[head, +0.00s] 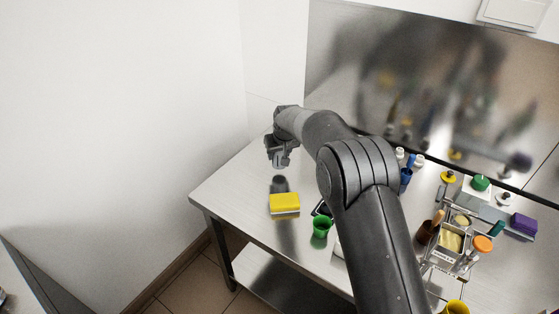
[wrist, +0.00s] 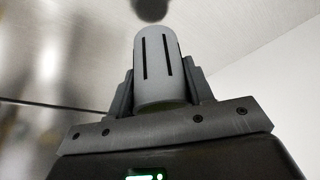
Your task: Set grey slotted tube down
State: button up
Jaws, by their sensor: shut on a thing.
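The grey slotted tube (wrist: 158,62) shows in the wrist view as a light grey cylinder with two dark slots along its side. My gripper (wrist: 162,80) is shut on it, with one finger on each side. In the head view my gripper (head: 279,155) is over the far left part of the steel table (head: 238,187), behind the yellow sponge. The tube is hard to make out there. A dark patch shows on the table below my gripper, and the tube looks to be held above the surface.
A yellow sponge (head: 285,202) and a green cup (head: 321,226) stand nearer the front. My arm hides the table's middle. At right are a metal rack (head: 450,243), an orange-topped item (head: 482,243) and a purple block (head: 523,224). The left end of the table is clear.

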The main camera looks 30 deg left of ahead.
jog(key=shift+f, duration=1.65)
jog(key=shift+f, duration=0.15)
jog(key=o, duration=1.1)
jog(key=v, duration=1.2)
